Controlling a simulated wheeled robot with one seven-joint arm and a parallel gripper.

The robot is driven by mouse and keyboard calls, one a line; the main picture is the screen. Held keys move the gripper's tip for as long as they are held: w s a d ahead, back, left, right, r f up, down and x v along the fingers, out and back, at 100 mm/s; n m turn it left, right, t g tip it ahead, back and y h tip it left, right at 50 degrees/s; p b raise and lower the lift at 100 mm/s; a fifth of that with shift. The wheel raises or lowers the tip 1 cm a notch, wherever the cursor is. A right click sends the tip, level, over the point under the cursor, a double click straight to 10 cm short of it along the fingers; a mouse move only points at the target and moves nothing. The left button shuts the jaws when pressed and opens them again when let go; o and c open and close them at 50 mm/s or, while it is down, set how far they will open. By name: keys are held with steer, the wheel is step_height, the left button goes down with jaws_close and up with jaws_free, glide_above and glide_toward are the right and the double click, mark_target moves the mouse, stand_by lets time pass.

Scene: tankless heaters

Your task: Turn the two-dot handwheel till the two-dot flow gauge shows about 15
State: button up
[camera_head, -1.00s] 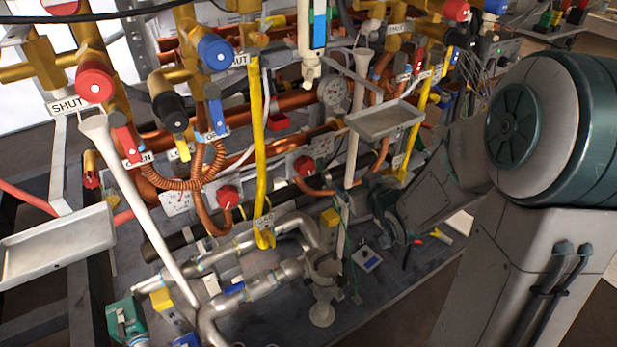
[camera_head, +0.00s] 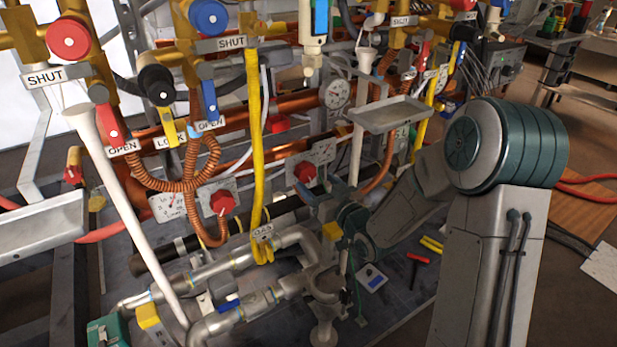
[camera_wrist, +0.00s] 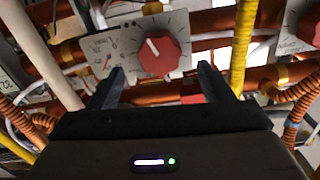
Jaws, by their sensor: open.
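A red knob (camera_wrist: 158,55) with a white pointer line sits on a pale scale plate (camera_wrist: 105,45) in the wrist view. Contact cannot be told. In the head view the gripper end is small and partly hidden among pipes.
A yellow hose (camera_head: 256,140) hangs between the knobs, and a white funnel pipe (camera_head: 357,140) stands to the right. A metal tray (camera_head: 390,112) juts out above my arm. Silver pipes (camera_head: 205,272) run below.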

mark_target(308, 174)
steer(key=x, duration=0.5)
steer(key=shift+w, duration=0.1)
steer(key=c, duration=1)
